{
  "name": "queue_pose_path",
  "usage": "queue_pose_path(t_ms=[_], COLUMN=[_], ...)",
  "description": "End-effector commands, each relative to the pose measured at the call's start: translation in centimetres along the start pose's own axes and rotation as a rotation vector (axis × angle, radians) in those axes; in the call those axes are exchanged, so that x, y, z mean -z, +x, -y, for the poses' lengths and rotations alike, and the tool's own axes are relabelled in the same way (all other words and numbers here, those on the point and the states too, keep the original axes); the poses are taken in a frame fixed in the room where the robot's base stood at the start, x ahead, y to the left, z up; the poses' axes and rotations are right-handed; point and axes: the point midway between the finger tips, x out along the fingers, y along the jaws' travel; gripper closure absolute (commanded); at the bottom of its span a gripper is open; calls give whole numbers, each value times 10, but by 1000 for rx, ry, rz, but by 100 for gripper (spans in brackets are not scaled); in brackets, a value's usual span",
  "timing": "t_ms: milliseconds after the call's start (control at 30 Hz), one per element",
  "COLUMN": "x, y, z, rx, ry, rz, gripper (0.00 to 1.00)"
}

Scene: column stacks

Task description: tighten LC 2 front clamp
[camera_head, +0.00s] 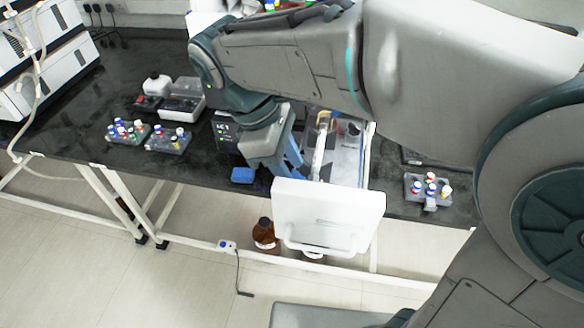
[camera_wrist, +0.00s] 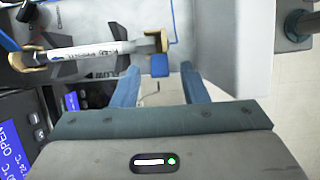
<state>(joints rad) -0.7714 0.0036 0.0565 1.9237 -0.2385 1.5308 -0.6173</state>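A column (camera_wrist: 85,52) with a white label lies in an open compartment, seen in the wrist view. Tan clamps grip its ends, one at the left (camera_wrist: 25,60) and the front clamp (camera_wrist: 163,41) at the right, nearer the open door. A blue tab (camera_wrist: 160,66) hangs just below the front clamp. My gripper (camera_wrist: 161,76) is open, its blue fingers apart on either side of the blue tab in the picture; contact cannot be told. In the head view the column (camera_head: 320,150) lies beside my gripper (camera_head: 291,163), and the door hides the column's near end.
The white door (camera_head: 328,215) stands open at the bench front. Vial racks (camera_head: 168,140) sit left on the black bench (camera_head: 75,125), another rack (camera_head: 428,188) right. A blue item (camera_head: 243,175) lies near the front edge. A lit display (camera_wrist: 12,150) reads OPEN. Brown bottles (camera_head: 265,236) stand below.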

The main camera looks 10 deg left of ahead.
Motion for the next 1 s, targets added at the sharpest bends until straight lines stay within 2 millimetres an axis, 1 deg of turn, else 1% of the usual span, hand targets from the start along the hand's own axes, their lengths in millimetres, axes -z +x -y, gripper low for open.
queue_pose_path(t_ms=[33,133,400,433,467,500,567,833,1000], x=[0,0,0,0,0,0,0,-1,-5], y=[5,9,11,11,11,10,10,10,10], z=[0,0,0,0,0,0,0,0,0], rx=[1,0,0,0,0,0,0,0,-1], ry=[0,0,1,1,1,1,1,1,3], rz=[1,0,-1,-1,-1,-1,0,-12,-65], gripper=[60,60,60,63,71,82,99,100,100])
